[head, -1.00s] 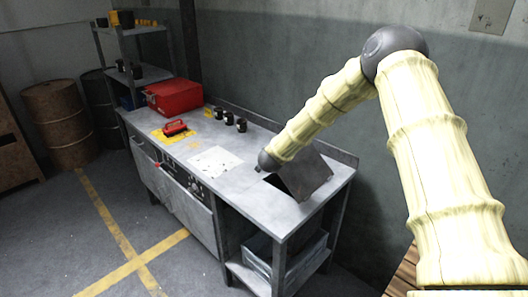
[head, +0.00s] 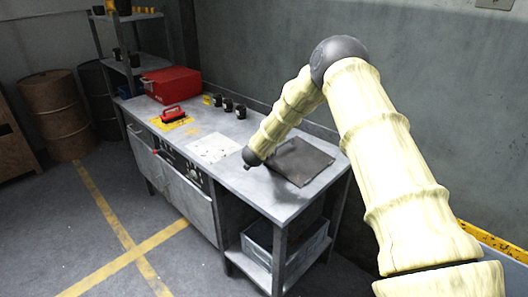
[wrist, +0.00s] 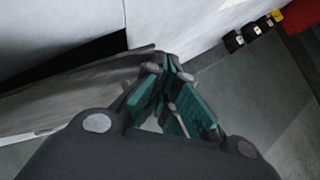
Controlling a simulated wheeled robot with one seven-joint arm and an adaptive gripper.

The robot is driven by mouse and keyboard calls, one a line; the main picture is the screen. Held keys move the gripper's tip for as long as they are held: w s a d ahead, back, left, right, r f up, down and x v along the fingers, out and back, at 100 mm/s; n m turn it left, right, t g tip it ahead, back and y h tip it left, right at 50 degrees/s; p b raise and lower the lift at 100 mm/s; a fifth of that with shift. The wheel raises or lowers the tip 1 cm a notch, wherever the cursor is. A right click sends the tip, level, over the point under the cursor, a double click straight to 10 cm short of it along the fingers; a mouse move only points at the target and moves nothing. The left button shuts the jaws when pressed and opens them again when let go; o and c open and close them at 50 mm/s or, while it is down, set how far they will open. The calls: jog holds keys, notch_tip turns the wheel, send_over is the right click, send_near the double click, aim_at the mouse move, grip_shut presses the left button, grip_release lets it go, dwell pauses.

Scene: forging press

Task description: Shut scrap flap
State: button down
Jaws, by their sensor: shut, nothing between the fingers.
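The scrap flap (head: 301,161) is a dark grey panel at the right end of the grey workbench. In the head view it lies nearly flat over its opening. In the wrist view the flap (wrist: 70,97) is at the left, with a black gap (wrist: 82,62) along one edge, so it does not look fully flush there. My gripper (head: 247,166) is low over the bench top, just left of the flap. In the wrist view its teal-padded fingers (wrist: 170,62) are shut and empty, with the tips close beside the flap's corner. I cannot tell if they touch it.
A white sheet (head: 213,148), a red tool (head: 173,114) on a yellow mat, several black cups (head: 228,104) and a red toolbox (head: 171,85) are farther along the bench. A grey bin (head: 284,240) sits on the lower shelf. The wall is close behind.

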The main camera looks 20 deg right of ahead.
jog(key=shift+w+a+f+b, duration=0.15)
jog(key=shift+f+b, duration=0.15)
jog(key=shift+f, duration=0.35)
jog(key=shift+w+d+f+b, duration=0.1)
jog(key=shift+f+b, duration=0.2)
jog(key=shift+f, duration=0.3)
jog(key=shift+r, duration=0.15)
